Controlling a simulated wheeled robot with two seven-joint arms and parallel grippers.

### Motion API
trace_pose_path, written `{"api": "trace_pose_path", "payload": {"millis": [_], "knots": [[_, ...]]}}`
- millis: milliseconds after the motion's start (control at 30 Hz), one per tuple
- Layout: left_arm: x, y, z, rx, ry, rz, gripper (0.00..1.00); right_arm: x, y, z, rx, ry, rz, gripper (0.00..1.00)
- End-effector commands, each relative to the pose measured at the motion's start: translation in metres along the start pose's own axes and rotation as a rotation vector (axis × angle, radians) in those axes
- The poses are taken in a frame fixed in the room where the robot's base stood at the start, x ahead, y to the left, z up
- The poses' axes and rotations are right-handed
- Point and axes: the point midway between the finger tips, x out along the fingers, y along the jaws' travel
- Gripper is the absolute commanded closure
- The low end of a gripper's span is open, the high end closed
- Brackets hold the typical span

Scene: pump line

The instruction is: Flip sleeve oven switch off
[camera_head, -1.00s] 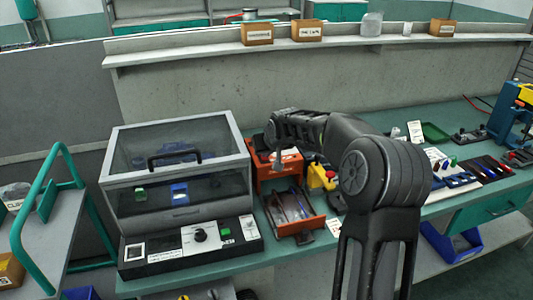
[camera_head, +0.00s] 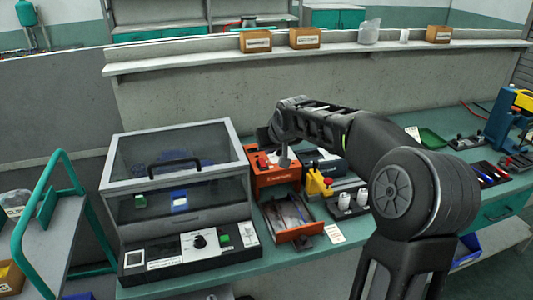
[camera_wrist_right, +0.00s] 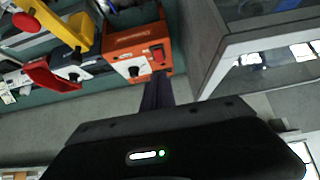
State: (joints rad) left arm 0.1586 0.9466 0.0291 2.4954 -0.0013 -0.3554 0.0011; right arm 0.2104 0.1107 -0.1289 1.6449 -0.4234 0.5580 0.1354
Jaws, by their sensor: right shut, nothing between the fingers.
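A grey box with a clear lid and black handle (camera_head: 175,165), which looks like the sleeve oven, stands at the left of the bench. Its front panel (camera_head: 165,262) carries a black knob (camera_head: 199,242) and a green switch (camera_head: 224,240); which way the switch is tipped is too small to tell. My right gripper (camera_head: 283,160) points down in front of the orange unit (camera_head: 272,178), right of the oven. In the right wrist view its dark fingers (camera_wrist_right: 158,92) are shut and empty, just below the orange unit's red switch (camera_wrist_right: 158,55); contact cannot be told. My left gripper is out of view.
A green-railed cart (camera_head: 35,240) is at far left. Bench space directly before the oven panel is narrow.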

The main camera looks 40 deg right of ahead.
Motion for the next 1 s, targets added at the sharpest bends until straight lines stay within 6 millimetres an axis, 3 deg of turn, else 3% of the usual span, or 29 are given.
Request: {"api": "trace_pose_path", "payload": {"millis": [100, 300, 1000], "knots": [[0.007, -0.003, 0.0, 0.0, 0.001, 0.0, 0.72, -0.022, 0.0, 0.006, -0.001, 0.004, 0.0, 1.0], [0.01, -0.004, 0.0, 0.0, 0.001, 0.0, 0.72, -0.042, 0.0, 0.011, 0.0, 0.0, 0.0, 1.0], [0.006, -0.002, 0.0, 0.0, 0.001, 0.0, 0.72, -0.048, 0.0, 0.009, -0.001, 0.0, 0.001, 1.0]]}}
